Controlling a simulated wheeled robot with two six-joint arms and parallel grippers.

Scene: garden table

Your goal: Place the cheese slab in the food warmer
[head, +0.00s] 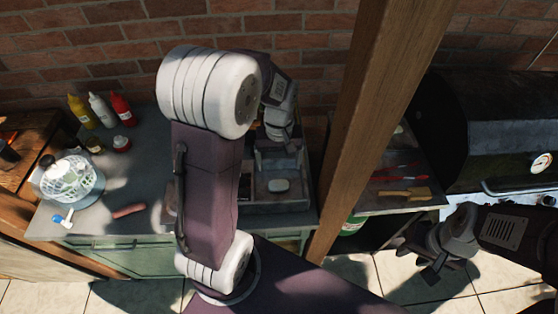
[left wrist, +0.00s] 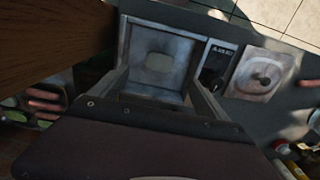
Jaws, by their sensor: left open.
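The food warmer (head: 304,168) is a grey open box on the counter, partly behind my left arm. Its square well (left wrist: 135,42) is uncovered in the left wrist view. A pale rounded slab that looks like the cheese slab (head: 278,186) lies in the well; it also shows in the left wrist view (left wrist: 160,62). My left gripper (left wrist: 157,78) is open above the well, its fingers on either side of the slab with nothing visibly held. In the head view my left arm hides part of it. My right gripper (head: 428,260) is at the lower right, away from the counter; its jaw state is unclear.
A square lid with a round knob (left wrist: 262,75) lies beside the warmer. A sausage (head: 127,211), a domed container (head: 72,178) and sauce bottles (head: 100,109) are on the left counter. A wooden post (head: 365,120) stands right of the warmer, with a grill (head: 490,130) beyond.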

